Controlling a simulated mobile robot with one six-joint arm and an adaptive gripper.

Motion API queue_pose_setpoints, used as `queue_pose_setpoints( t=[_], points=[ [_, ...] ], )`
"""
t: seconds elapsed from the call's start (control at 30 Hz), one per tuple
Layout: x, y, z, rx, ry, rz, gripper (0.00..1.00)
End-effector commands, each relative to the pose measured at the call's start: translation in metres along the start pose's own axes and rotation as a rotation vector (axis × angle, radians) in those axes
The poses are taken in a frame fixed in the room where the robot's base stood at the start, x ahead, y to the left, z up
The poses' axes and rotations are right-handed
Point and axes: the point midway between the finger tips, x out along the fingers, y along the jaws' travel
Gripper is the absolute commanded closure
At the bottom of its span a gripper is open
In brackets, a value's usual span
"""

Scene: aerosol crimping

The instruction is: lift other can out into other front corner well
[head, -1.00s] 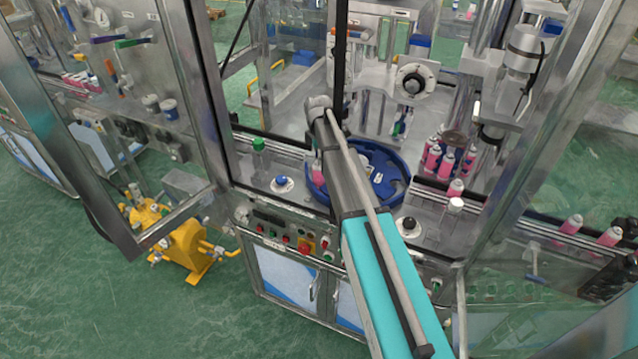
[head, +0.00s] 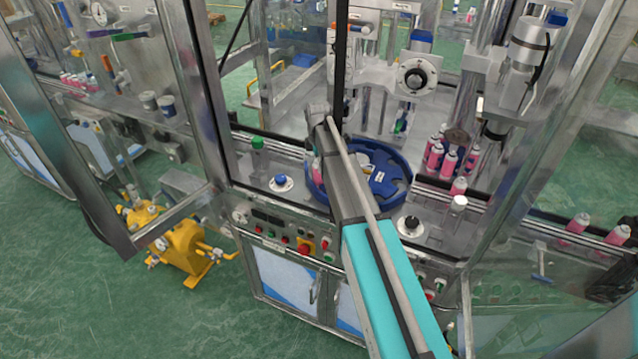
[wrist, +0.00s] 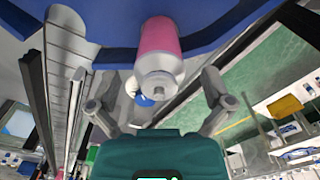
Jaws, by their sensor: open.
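A pink can (wrist: 159,45) with a white shoulder and nozzle shows in the wrist view, beside the blue rotary tray (wrist: 225,25). My gripper (wrist: 160,85) is open, with its two fingers apart and the can's top just beyond and between them. In the head view a sliver of a pink can (head: 317,170) shows at the left edge of the blue tray (head: 401,187), left of my arm. I cannot tell which well the can stands in.
Several pink cans (head: 449,161) stand right of the tray beside the metal columns. A dark vertical frame post rises close to my arm.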

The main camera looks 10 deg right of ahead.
Motion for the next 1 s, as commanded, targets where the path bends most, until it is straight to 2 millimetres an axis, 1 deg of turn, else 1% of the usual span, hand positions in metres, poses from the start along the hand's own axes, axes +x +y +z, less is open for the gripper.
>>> queue_pose_setpoints(
  t=[0.03, 0.23, 0.9, 0.97, 1.0],
  points=[
    [0.0080, 0.0001, 0.0000, 0.000, 0.000, 0.000, 0.00],
    [0.0166, 0.0001, -0.0001, 0.000, 0.000, -0.001, 0.00],
    [0.0169, 0.0001, -0.0004, 0.000, 0.000, -0.001, 0.00],
    [0.0169, 0.0001, -0.0004, 0.000, 0.000, -0.001, 0.11],
    [0.0169, 0.0001, -0.0005, 0.000, 0.000, -0.001, 0.19]
  ],
)
